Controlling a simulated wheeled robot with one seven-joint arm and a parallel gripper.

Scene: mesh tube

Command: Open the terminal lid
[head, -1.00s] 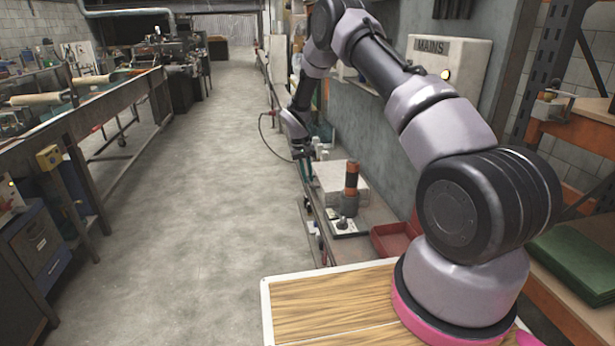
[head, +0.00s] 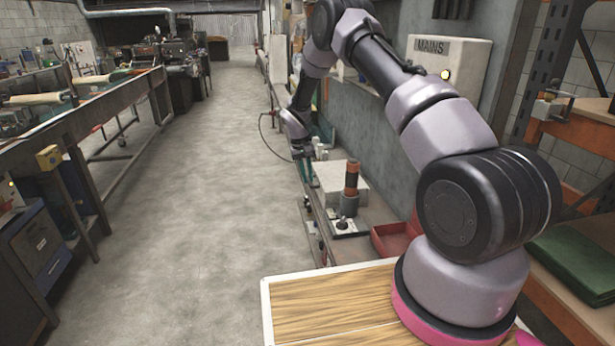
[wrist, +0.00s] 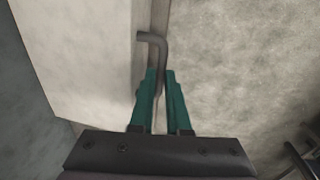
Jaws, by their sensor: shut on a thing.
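In the wrist view, the two teal fingers of my gripper (wrist: 160,76) are shut on a dark grey bent rod (wrist: 154,39). Its top end bends to the left, beyond the fingertips. A pale, flat-sided box (wrist: 85,55) stands just left of the fingers; I cannot tell whether the rod is joined to it. In the head view, my gripper (head: 307,168) points down at the left edge of the bench, beside a pale box (head: 352,178). A lid cannot be made out clearly in either view, and the fingertips are small in the head view.
On the bench, an orange and black cylindrical tool (head: 350,189) stands in front of the pale box, near a red tray (head: 392,240). The concrete aisle (head: 215,200) left of the bench is clear.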

